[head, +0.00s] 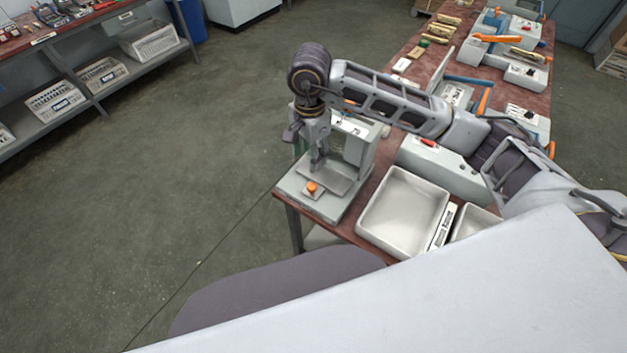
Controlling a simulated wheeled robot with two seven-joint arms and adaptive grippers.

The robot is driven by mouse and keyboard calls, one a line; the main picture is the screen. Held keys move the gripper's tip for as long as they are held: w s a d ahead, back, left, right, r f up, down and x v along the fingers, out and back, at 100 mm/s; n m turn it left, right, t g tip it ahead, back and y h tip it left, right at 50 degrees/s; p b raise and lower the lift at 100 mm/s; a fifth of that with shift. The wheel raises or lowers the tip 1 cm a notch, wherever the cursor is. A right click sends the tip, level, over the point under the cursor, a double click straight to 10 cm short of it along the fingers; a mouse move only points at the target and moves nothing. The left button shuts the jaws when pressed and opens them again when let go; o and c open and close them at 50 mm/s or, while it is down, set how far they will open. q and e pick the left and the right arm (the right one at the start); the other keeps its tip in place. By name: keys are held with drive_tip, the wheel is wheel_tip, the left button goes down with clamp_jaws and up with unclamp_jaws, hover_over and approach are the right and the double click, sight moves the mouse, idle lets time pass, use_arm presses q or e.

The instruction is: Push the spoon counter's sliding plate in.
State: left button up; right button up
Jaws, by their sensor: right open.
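The spoon counter (358,150) is a grey machine on the near left corner of the table. Its base carries a pale metal plate (340,178) and, at the front, a small tab with an orange knob (311,187); the knob's tab sticks out toward the front left. I cannot tell how far the plate is in. My right gripper (318,163) points down just above the plate, behind the knob, and hides part of the machine. It is open; I see nothing between its fingers. I cannot tell whether it touches the plate. My left gripper is out of view.
A white tray (402,212) lies to the right of the counter, with a second tray (474,222) beyond it. A grey box with a red button (428,142) stands behind them. The brown table (283,190) ends just left of the counter; open floor lies beyond.

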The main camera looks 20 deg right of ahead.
sight(312, 185)
drive_tip(key=n, duration=1.2)
drive_tip(key=shift+d, duration=0.2)
drive_tip(key=shift+f+p, duration=1.1)
drive_tip(key=shift+f, duration=5.75)
clamp_jaws()
